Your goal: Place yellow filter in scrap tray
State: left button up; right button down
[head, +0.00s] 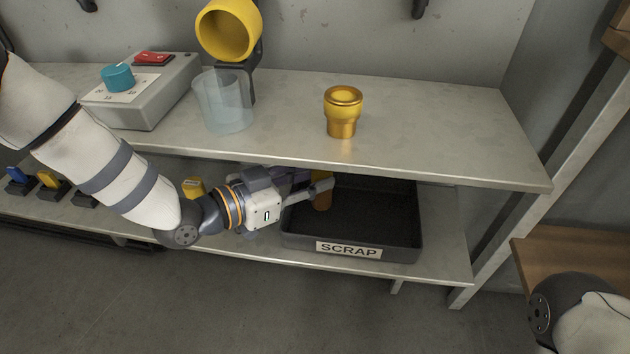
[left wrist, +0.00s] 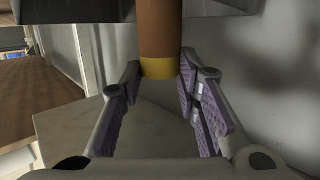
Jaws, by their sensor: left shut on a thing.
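The yellow filter (head: 322,200) is a short orange-yellow cylinder, partly hidden by my left gripper (head: 316,189). In the left wrist view its brown side and yellow end (left wrist: 160,67) lie between the fingers. My left gripper is shut on it and holds it over the inside of the scrap tray (head: 398,244). The tray is black, labelled SCRAP, and sits on the lower shelf under the worktop. I cannot tell whether the filter touches the tray floor. My right arm shows at the lower right, but its gripper is out of view.
The worktop (head: 440,150) overhangs the tray. On it stand a gold fitting (head: 343,112), a clear cup (head: 222,105) and a grey control box (head: 150,98). A yellow ring-shaped housing (head: 228,55) is above the cup. A small yellow object (head: 194,187) is near my left wrist.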

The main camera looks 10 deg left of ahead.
pick_arm(q)
jog(key=shift+w+f+b, duration=0.35)
jog(key=shift+w+f, duration=0.6)
jog(key=shift+f, duration=0.05)
jog(key=shift+r, duration=0.15)
jog(key=shift+f, duration=0.2)
jog(key=o, duration=1.1)
jog(key=shift+c, duration=0.2)
jog(key=shift+r, duration=0.1)
jog(key=p+v, duration=0.3)
jog(key=v, duration=0.9)
